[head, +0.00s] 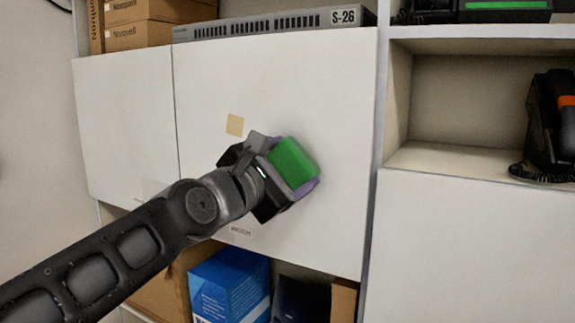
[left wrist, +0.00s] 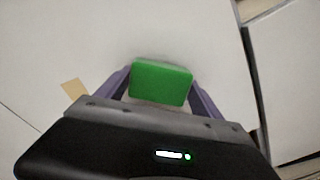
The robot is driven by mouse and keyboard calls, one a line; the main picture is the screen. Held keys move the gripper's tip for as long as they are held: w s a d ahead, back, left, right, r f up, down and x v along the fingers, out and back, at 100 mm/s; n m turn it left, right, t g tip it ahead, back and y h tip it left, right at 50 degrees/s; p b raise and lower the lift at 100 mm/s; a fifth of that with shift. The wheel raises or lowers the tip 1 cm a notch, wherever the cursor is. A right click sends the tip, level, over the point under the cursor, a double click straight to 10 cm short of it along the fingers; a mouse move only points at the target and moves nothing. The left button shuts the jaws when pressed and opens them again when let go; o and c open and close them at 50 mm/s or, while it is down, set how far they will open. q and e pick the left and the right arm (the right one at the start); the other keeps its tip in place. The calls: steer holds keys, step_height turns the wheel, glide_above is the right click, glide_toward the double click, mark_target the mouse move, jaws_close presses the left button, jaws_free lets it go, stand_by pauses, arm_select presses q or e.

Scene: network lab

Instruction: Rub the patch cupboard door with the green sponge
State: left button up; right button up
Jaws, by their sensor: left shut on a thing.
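The patch cupboard door (head: 290,75) is a white panel in the middle of the cabinet wall, with a small tan square (head: 235,125) on it. My left gripper (head: 292,172) is shut on the green sponge (head: 294,160), in front of the door's middle right part. In the left wrist view, the sponge (left wrist: 161,82) sits between the two purple-grey fingers, with the white door (left wrist: 150,30) beyond it. The sponge is at or very close to the door; I cannot tell whether it touches. My right gripper is not in view.
A grey device labelled S-26 (head: 275,24) lies on top of the cupboard. An open shelf with a black phone (head: 552,125) is at right. A blue box (head: 230,284) stands in the open space below the door. Cardboard boxes (head: 150,22) are at upper left.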

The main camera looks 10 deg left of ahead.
mark_target(317, 163)
arm_select(q)
steer(key=shift+s+d, duration=0.35)
steer(key=shift+d, duration=0.55)
steer(key=shift+s+d, duration=0.35)
steer(key=shift+d, duration=0.5)
steer(key=shift+a, duration=0.1)
steer(key=shift+w+a+f+b, duration=0.1)
steer(key=shift+w+a+b, duration=0.2)
steer(key=shift+a, duration=0.35)
steer(key=shift+w+a+b, duration=0.25)
steer(key=shift+a, duration=0.4)
steer(key=shift+w+a, duration=0.15)
steer(key=shift+a, duration=0.25)
steer(key=shift+w+a+b, duration=0.2)
steer(key=shift+w+a, duration=0.2)
steer(key=shift+a, duration=0.5)
steer(key=shift+w+a+b, duration=0.15)
steer(key=shift+w+a, duration=0.2)
steer(key=shift+a, duration=0.5)
